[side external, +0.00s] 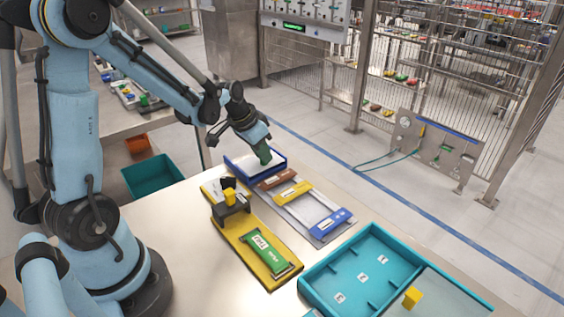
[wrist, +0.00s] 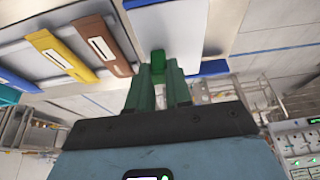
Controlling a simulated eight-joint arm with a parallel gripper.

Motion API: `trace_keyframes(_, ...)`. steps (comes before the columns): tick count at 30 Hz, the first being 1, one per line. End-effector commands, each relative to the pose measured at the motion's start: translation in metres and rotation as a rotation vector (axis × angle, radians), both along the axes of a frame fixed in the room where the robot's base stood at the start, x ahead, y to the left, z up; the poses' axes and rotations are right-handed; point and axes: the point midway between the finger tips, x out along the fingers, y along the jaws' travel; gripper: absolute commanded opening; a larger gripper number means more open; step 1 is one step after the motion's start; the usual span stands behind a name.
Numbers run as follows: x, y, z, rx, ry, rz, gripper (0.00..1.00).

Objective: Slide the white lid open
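The white lid (side external: 246,164) is a flat pale panel in a blue-edged tray (side external: 236,173) at the back of the table. In the wrist view the lid (wrist: 170,28) fills the upper middle, between blue edges. My gripper (side external: 264,157) has green fingers and points down at the lid's right part. In the wrist view, the fingertips of my gripper (wrist: 158,68) are slightly apart, with a small dark green block (wrist: 158,57) at or between them. The block seems to stand on the lid. I cannot tell whether the fingers press on it.
A grey panel with brown (side external: 276,178), yellow (side external: 292,193) and blue (side external: 331,222) sliding bars lies right of the tray. A yellow fixture (side external: 245,238) with a green piece stands nearer. A teal compartment tray (side external: 325,272) is at front right.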

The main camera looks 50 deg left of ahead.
Motion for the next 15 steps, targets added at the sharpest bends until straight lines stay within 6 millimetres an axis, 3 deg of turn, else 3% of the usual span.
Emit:
trace_keyframes(3, 0.000, 0.000, 0.000, -0.001, 0.000, 0.000, 0.00)
trace_keyframes(11, 0.000, 0.000, 0.000, -0.001, 0.000, 0.000, 0.00)
trace_keyframes(15, 0.000, 0.016, 0.000, -0.001, 0.002, 0.005, 0.00)
